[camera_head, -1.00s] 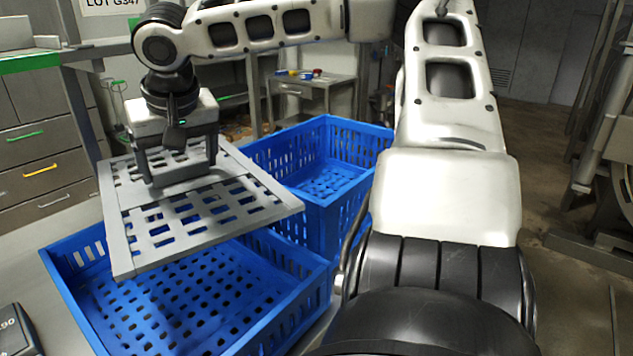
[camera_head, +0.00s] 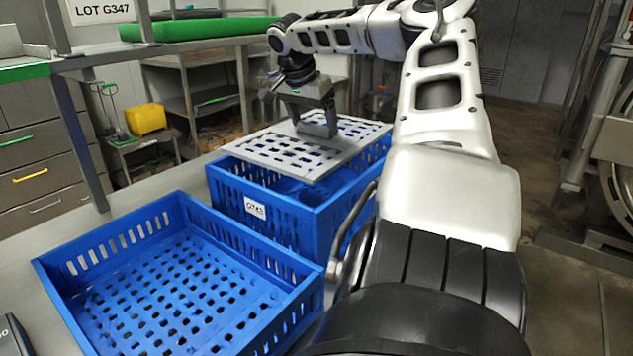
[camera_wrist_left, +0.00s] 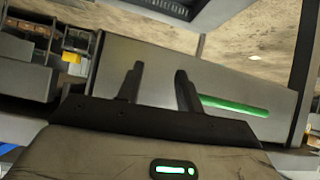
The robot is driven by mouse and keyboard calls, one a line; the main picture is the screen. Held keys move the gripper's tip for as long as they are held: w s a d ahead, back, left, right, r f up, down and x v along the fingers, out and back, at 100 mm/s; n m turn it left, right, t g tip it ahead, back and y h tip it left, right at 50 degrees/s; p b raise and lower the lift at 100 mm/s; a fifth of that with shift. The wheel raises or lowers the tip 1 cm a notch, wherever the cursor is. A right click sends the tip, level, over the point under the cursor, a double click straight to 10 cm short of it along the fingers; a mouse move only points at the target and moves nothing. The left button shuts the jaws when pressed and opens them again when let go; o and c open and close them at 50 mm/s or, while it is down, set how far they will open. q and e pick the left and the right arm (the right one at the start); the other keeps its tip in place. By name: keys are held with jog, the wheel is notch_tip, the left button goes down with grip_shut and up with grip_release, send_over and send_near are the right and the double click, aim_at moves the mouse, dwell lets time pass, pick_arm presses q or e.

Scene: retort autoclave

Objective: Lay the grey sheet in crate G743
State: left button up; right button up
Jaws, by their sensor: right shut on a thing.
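The grey sheet (camera_head: 262,152) is a flat plate with rows of slots. My right gripper (camera_head: 317,127) is shut on it and holds it roughly level over the rear blue crate. That crate (camera_head: 283,230) carries a label (camera_head: 255,208) that reads G743. The sheet covers most of the crate's opening and lies close over the rim; I cannot tell whether it touches. Part of the crate's inside shows at the near right corner. My left gripper is outside the head view; in the left wrist view its fingers (camera_wrist_left: 158,85) are apart with nothing between them.
An empty blue crate (camera_head: 180,218) stands in front, on the grey table (camera_head: 128,195). A sign reading LOT G347 (camera_head: 101,9) hangs at the upper left. A green-topped shelf (camera_head: 195,29) and a yellow bin (camera_head: 146,119) are behind. Metal racks stand at the right.

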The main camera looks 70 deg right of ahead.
jog(key=shift+s+d+f, duration=0.2)
jog(key=shift+f, duration=0.1)
notch_tip(320, 180, down, 13)
jog(key=shift+f, duration=0.1)
notch_tip(320, 180, down, 3)
jog(key=shift+f+b, duration=0.1)
jog(key=shift+b, duration=0.3)
jog(key=shift+f, duration=0.45)
jog(key=shift+f, duration=0.2)
jog(key=o, duration=1.2)
jog(key=shift+r, duration=0.1)
